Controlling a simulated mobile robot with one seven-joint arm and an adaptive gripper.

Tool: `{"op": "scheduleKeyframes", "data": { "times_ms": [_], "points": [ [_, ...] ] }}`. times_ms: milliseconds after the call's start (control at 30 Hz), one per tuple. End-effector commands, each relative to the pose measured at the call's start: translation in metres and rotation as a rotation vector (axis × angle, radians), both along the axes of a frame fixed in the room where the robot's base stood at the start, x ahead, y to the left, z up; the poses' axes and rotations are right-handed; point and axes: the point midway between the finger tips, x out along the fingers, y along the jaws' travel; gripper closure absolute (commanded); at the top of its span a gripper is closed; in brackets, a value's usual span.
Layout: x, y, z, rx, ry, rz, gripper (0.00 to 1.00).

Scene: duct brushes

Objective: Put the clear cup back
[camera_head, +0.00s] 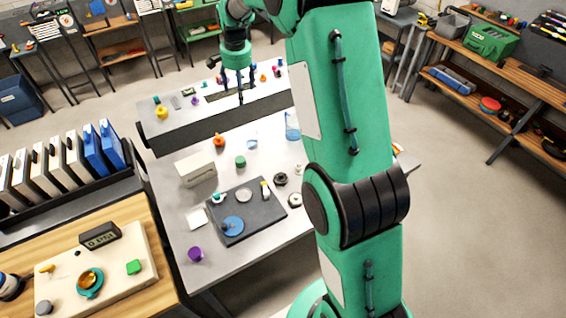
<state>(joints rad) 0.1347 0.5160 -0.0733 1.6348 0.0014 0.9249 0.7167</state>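My gripper (239,88) points down over the raised back shelf (175,136) of the grey table. Its dark fingers are small here, and I cannot tell if they are open or shut or hold anything. A pale blue see-through thing (292,126), perhaps the clear cup, stands on the table just left of my arm, which partly hides it. A smaller clear piece (252,144) lies left of it. A pale round dish (244,195) sits on the dark mat (240,238).
The mat also bears a blue disc (233,224). A white box (196,168), a green piece (240,161), an orange piece (219,140) and a purple cup (195,254) stand around it. Several small coloured items line the back shelf. My arm hides the table's right side.

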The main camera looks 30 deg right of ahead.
Motion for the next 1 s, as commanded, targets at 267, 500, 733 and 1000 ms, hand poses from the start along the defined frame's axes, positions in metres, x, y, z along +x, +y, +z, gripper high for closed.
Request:
{"op": "scheduleKeyframes", "data": {
  "times_ms": [267,500,733,1000],
  "points": [
    [-0.06,0.023,0.069,-0.023,-0.049,0.116,0.28],
    [-0.116,0.04,0.115,-0.044,-0.089,0.213,0.28],
    [-0.174,0.055,0.148,-0.068,-0.125,0.308,0.28],
    [-0.245,0.071,0.175,-0.1,-0.168,0.416,0.28]
  ]
}}
